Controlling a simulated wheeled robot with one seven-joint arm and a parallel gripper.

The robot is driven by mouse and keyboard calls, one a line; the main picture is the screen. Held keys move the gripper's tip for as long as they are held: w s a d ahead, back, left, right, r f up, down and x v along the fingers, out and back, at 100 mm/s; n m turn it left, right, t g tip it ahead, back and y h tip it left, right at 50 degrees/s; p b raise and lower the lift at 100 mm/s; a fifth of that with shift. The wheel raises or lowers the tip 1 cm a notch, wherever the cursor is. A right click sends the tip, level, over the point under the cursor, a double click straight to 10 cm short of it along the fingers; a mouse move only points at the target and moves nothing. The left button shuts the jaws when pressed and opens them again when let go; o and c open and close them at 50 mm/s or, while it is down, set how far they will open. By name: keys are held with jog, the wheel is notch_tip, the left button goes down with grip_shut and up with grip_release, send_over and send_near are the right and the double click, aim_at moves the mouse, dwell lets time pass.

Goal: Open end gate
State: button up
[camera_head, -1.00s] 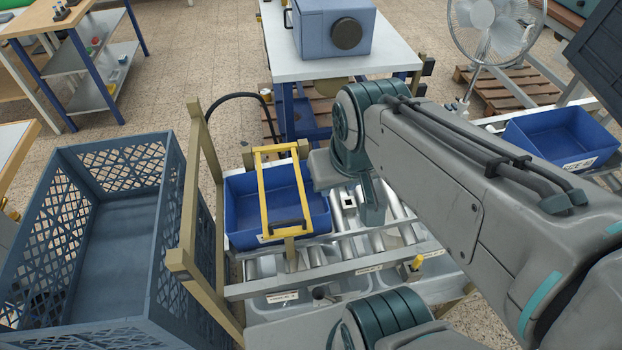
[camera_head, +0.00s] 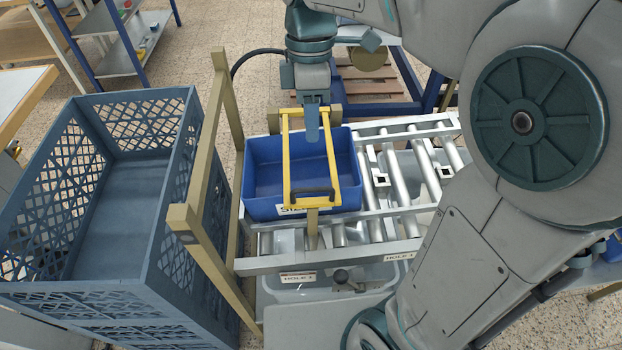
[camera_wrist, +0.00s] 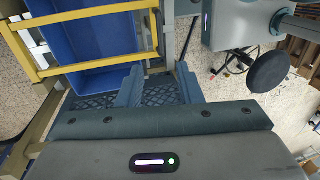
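A yellow rectangular frame (camera_head: 333,165) with a black handle (camera_head: 312,191) shows over a blue bin (camera_head: 262,180) at the left end of the roller conveyor. It looks like the gate, though I cannot tell for certain. My gripper (camera_head: 312,135) points down at the frame's far side, overlapping its far bar in the head view. In the wrist view the two fingers (camera_wrist: 160,75) are apart with nothing between them. The yellow frame (camera_wrist: 80,14) and blue bin (camera_wrist: 85,40) lie ahead, up and left of the fingertips. Contact is not visible.
A tan post frame (camera_head: 205,185) stands between the conveyor and a large grey-blue lattice crate (camera_head: 120,180) on the left. Free rollers (camera_head: 390,185) lie right of the bin. A table with blue legs (camera_head: 440,85) stands behind.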

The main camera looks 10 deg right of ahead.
aim_at(312, 188)
jog(key=s+f, duration=0.1)
jog(key=f, duration=0.7)
jog(key=s+f, duration=0.1)
jog(key=f, duration=0.4)
jog(key=shift+s, duration=0.35)
grip_shut()
